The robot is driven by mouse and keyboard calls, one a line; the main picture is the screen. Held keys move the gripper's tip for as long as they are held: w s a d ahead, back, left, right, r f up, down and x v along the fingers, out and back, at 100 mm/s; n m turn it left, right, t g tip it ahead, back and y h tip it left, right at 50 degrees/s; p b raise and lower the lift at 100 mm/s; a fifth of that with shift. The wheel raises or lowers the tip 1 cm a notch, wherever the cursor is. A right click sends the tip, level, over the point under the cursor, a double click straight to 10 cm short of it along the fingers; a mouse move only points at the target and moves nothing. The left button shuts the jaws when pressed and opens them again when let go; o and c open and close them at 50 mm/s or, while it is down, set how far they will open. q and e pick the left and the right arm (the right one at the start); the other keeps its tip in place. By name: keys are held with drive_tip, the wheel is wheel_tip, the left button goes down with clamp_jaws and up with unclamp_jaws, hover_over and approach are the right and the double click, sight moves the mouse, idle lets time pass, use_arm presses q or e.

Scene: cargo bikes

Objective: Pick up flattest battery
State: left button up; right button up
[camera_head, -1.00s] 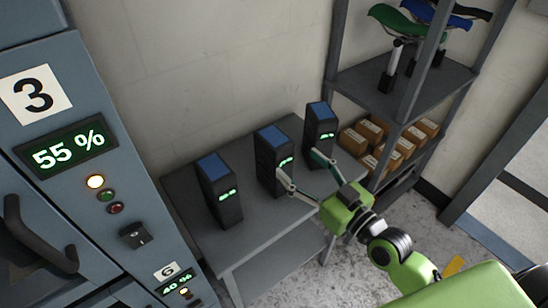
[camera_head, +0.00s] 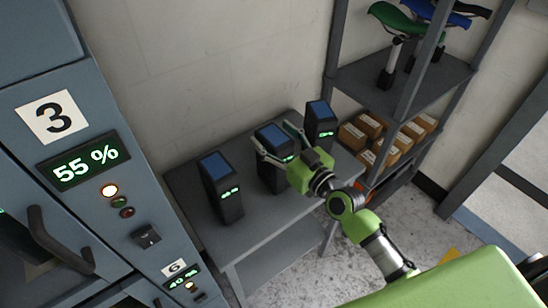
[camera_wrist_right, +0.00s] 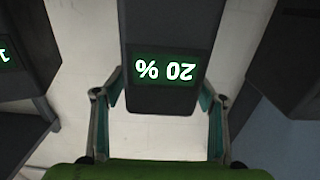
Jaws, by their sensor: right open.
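Three black batteries with blue tops stand upright on a grey table (camera_head: 250,235): a left battery (camera_head: 222,190), a middle battery (camera_head: 268,170) and a right battery (camera_head: 320,120). Each has a green lit display. My right gripper (camera_head: 280,140) is open at the middle battery, with a finger on either side of it. In the right wrist view this battery (camera_wrist_right: 168,25) shows an upside-down "20 %" between the open fingers (camera_wrist_right: 160,95). Neighbouring batteries stand at the left (camera_wrist_right: 25,50) and right (camera_wrist_right: 290,60); the left one's display is cut off. My left gripper is out of view.
A charging cabinet (camera_head: 110,240) on the left shows "55 %" by number 3 and "40 %" by number 6. A shelf (camera_head: 405,85) at the right holds cardboard boxes (camera_head: 385,140) and bike saddles (camera_head: 405,22). The table's front is clear.

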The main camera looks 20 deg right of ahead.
clamp_jaws()
drive_tip(key=shift+w+r, duration=0.1)
drive_tip(key=shift+r, duration=0.2)
